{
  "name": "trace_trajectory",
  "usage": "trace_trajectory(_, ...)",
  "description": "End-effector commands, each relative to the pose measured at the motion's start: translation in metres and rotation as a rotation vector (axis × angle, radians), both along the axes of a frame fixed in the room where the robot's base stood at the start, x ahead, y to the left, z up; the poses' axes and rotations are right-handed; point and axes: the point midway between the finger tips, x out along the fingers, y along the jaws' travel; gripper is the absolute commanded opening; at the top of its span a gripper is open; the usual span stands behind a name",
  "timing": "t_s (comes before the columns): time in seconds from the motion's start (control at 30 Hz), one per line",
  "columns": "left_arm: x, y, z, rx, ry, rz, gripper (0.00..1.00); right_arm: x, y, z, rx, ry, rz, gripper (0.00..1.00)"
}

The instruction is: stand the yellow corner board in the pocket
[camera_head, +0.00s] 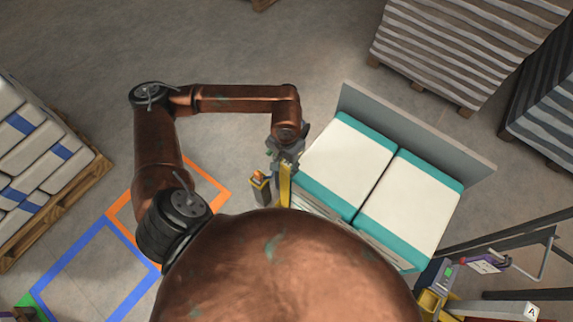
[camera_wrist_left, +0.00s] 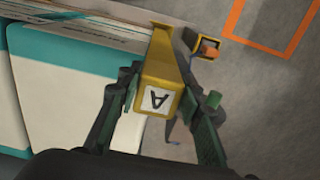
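The yellow corner board (camera_head: 285,186) hangs below my left gripper (camera_head: 284,155) beside the near left edge of the teal and white sack stack. I cannot tell whether this box is the pocket. My large shoulder hides the lower middle of the head view. My right gripper is out of view.
The sack stack (camera_head: 352,165) has a grey upright panel (camera_head: 425,135) behind it. Orange (camera_head: 213,178) and blue (camera_head: 60,262) floor outlines lie at left. A loaded pallet (camera_head: 85,190) stands far left. A frame with yellow parts (camera_head: 432,300) stands lower right.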

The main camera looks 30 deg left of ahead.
Motion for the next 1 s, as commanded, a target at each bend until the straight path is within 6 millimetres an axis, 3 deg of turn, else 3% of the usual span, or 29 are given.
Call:
trace_trajectory(0.3,0.000,0.000,0.000,0.000,0.000,0.000,0.54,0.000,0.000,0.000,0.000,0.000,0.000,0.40)
trace_trajectory(0.63,0.001,0.000,0.004,0.000,-0.001,0.000,0.54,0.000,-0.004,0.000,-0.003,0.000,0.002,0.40)
trace_trajectory(0.77,0.001,0.000,0.020,0.000,-0.004,0.000,0.54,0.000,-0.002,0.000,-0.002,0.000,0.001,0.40)
trace_trajectory(1.0,0.002,0.000,0.071,0.000,-0.006,-0.001,0.54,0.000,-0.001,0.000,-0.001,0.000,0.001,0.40)
